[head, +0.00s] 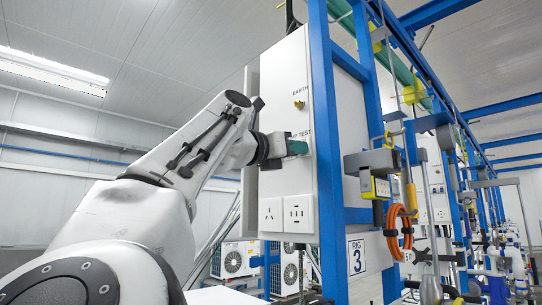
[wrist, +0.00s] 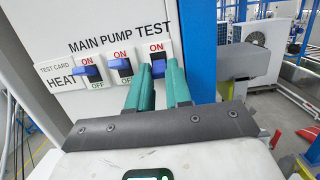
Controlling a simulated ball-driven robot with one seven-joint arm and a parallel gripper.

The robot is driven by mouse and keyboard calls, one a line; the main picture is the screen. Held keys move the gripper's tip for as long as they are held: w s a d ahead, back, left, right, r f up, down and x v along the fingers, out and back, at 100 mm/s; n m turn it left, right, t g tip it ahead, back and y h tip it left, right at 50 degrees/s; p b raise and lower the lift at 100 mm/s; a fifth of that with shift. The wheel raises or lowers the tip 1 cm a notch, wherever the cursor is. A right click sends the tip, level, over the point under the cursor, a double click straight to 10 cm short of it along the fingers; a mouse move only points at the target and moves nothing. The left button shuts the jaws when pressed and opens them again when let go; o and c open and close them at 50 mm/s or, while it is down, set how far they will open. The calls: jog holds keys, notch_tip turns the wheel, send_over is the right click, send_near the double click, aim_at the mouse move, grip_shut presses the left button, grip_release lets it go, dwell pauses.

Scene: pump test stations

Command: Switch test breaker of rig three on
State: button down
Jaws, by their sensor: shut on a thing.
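The test breaker (wrist: 157,57) is the rightmost of three switches under the words MAIN PUMP TEST in the wrist view. It has a red ON mark above a blue lever (wrist: 158,68). My gripper (wrist: 159,69), with two green fingers, is shut on this lever, one finger on each side. The fingers hide the lower part of the switch, and I cannot tell for sure which way the lever is set. In the head view my gripper (head: 299,147) reaches the front of the white box (head: 288,183), covering the switches. A RIG 3 sign (head: 357,257) hangs below right.
The main breaker (wrist: 86,72) and pump breaker (wrist: 122,66) sit close to the left of my fingers. A blue post (wrist: 200,50) stands just right of the box. A yellow device (head: 376,187) and orange hose (head: 398,225) hang further right.

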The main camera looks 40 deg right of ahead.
jog(key=shift+r+y, duration=0.3)
jog(key=shift+y, duration=0.5)
jog(key=shift+r+y, duration=0.25)
jog(key=shift+y, duration=0.55)
jog(key=shift+a, duration=0.1)
jog(key=c, duration=1)
grip_release()
jog(key=shift+c, duration=0.2)
jog(key=a+r, duration=0.1)
jog(key=a, duration=0.9)
jog(key=shift+a+b, duration=0.35)
jog(key=shift+b, duration=0.05)
jog(key=shift+s, duration=0.1)
